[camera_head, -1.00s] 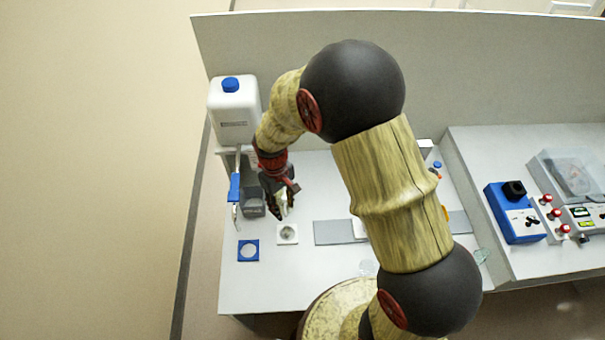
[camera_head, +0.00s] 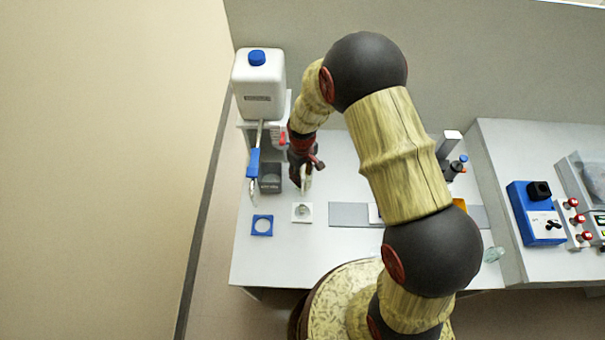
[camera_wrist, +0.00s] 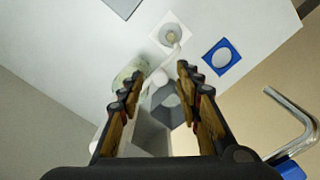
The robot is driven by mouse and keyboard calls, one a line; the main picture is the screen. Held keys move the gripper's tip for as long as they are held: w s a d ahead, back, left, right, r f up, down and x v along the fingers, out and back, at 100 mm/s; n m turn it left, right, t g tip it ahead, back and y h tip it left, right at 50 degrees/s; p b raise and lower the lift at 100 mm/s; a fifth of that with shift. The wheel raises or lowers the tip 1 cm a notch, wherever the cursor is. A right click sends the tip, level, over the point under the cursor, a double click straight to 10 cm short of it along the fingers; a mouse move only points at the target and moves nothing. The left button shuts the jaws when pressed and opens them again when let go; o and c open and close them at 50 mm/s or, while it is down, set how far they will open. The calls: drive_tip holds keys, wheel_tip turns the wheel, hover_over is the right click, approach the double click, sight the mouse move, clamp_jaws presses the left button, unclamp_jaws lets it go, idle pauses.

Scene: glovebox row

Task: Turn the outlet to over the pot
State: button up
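The outlet (camera_head: 253,164) is a bent metal tube with a blue sleeve, below the white canister (camera_head: 259,84) at the left. Its tip hangs up-left of the blue square frame (camera_head: 262,225). The metal tube also shows at the right of the wrist view (camera_wrist: 293,108). My gripper (camera_wrist: 160,76) points down with its fingers apart, to the right of the outlet and not touching it. A whitish piece (camera_wrist: 160,80) shows between or beyond the fingertips; I cannot tell if it is touched. I cannot make out for certain which thing is the pot.
A white square plate with a round centre (camera_head: 302,212) lies right of the blue frame. A dark grey box (camera_head: 270,178) stands beside the outlet. A blue device (camera_head: 536,212) is on the right bench. The table front left is clear. My arm hides the middle.

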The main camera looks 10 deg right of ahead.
drive_tip(key=shift+f, duration=0.1)
drive_tip(key=shift+c, duration=0.9)
clamp_jaws()
